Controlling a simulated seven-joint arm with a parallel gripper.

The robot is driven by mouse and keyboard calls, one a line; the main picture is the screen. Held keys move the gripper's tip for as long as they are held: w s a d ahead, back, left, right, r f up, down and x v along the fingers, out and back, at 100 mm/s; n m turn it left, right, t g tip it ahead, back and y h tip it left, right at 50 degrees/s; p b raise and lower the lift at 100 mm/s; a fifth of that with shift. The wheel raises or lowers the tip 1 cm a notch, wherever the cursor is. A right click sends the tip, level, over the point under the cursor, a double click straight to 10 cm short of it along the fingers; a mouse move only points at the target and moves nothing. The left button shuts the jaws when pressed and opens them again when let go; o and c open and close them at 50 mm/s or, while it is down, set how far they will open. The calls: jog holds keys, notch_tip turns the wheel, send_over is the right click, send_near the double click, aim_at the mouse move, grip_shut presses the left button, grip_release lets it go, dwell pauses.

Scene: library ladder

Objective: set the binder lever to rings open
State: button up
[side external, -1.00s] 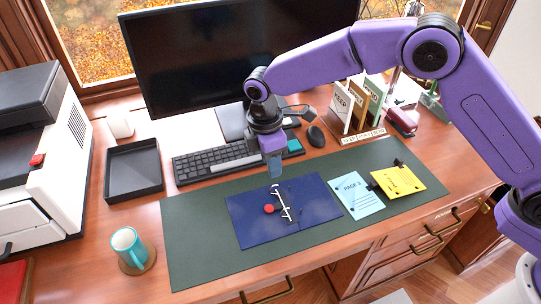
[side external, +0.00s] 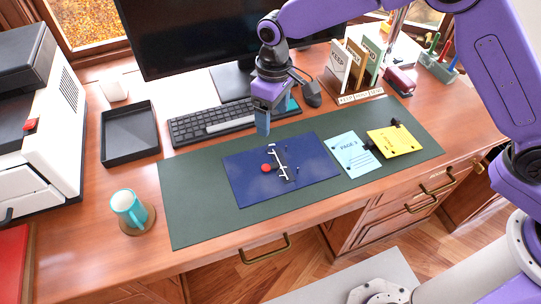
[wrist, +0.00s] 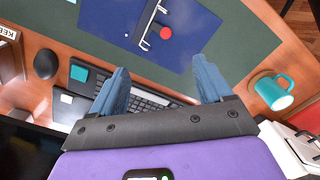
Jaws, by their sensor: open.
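The blue binder (side external: 247,179) lies open and flat on the green desk mat. A metal ring bar (side external: 281,163) runs down its middle, with a red lever knob (side external: 266,168) on its left side. The binder (wrist: 185,45) and red knob (wrist: 166,33) also show at the top of the wrist view. My gripper (side external: 263,130) hangs above the mat behind the binder's back edge, apart from it. In the wrist view its two blue fingers (wrist: 163,80) are wide apart with nothing between them. Whether the rings are open is too small to tell.
The green mat (side external: 195,220) has a blue page (side external: 353,155) and a yellow page (side external: 396,140) right of the binder. A teal mug (side external: 127,207) and black tray (side external: 130,133) stand left. The keyboard (side external: 212,122), monitor (side external: 190,40) and card holder (side external: 360,95) are behind.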

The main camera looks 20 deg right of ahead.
jog(key=d+m, duration=0.1)
jog(key=m, duration=0.6)
jog(key=y, duration=0.1)
send_near(270, 166)
jog(key=shift+m, duration=0.4)
jog(key=f, duration=0.7)
jog(key=shift+a+f, duration=0.25)
jog(key=shift+a, duration=0.15)
jog(key=shift+c, duration=0.4)
jog(key=c, duration=1)
